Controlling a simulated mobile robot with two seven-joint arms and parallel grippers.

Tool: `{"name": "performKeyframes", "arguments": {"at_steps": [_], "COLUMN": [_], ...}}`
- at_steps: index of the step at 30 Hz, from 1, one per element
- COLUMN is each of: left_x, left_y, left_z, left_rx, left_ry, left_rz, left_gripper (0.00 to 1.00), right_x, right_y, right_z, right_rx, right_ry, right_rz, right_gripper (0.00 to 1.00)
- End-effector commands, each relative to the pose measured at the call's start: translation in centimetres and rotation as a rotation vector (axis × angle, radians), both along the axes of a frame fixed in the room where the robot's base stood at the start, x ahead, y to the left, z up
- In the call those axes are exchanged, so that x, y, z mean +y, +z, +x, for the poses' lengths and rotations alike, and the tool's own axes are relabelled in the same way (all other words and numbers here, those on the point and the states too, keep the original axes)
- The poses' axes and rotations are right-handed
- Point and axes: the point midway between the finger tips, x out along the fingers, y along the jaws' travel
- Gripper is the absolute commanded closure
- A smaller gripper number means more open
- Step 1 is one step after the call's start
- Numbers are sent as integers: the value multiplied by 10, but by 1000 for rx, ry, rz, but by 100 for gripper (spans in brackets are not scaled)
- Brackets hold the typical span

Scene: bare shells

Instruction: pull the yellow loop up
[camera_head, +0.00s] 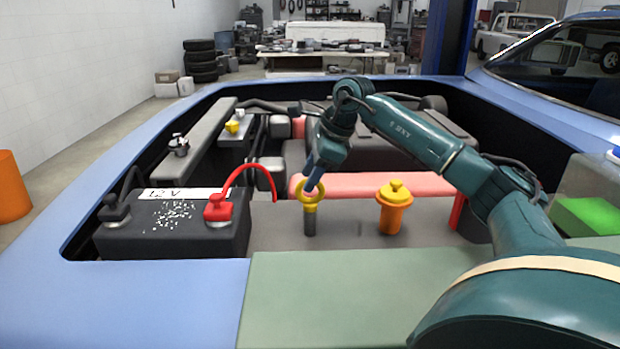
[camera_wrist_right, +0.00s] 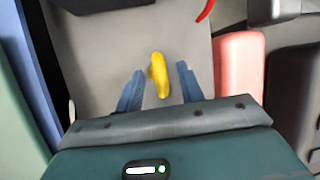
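The yellow loop (camera_head: 301,199) stands upright on top of a short dark tube (camera_head: 310,224) in the engine bay. My right gripper (camera_head: 314,178) comes down to the loop from above and behind. In the right wrist view the loop (camera_wrist_right: 158,75) shows edge-on as a narrow yellow shape. The two blue fingers of the right gripper (camera_wrist_right: 159,88) are open, one on each side of the loop, with a gap on both sides. My left gripper is not in view.
A black battery (camera_head: 170,228) with a red clamp and cable (camera_head: 218,207) stands left of the loop. An orange reservoir with a yellow cap (camera_head: 394,208) stands to the right. A pink bar (camera_head: 430,187) runs behind. The green fender cover (camera_head: 330,300) in front is clear.

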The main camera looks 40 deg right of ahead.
Motion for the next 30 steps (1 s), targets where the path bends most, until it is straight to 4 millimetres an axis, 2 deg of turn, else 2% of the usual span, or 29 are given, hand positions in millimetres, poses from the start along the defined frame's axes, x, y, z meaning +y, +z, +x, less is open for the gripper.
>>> {"name": "performKeyframes", "arguments": {"at_steps": [3, 12, 25, 30], "left_x": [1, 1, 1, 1], "left_y": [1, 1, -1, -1], "left_z": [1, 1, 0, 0], "left_rx": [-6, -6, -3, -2], "left_ry": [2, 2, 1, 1], "left_rz": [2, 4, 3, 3], "left_gripper": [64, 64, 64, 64], "right_x": [1, 2, 1, 1], "right_y": [-7, -8, -7, -7], "right_z": [2, 3, 3, 3], "right_rx": [1, 1, 1, 1], "right_ry": [0, 0, 0, 0], "right_rz": [0, -1, -1, -1], "right_gripper": [62, 63, 98, 100]}}
